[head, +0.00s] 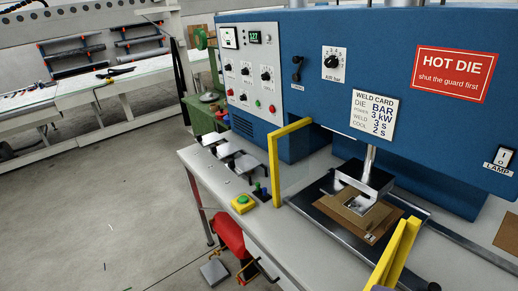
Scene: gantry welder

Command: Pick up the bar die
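Three small dark dies with pale metal tops stand in a row on the left part of the grey bench: a far one (213,138), a middle one (228,150) and a near one (244,163). They are too small for me to tell which is the bar die. The weld card (375,112) on the blue welder (300,60) reads "DIE BAR". The metal press head (364,180) hangs over a brown sheet (360,215) on the dark press bed. My gripper does not show, and nothing is seen held.
A yellow guard frame (291,127) stands around the press, with another yellow bar (397,253) at the lower right. A green button on a yellow box (243,203) sits at the bench's front edge. A red stool (230,236) is below. Open floor (100,210) lies left.

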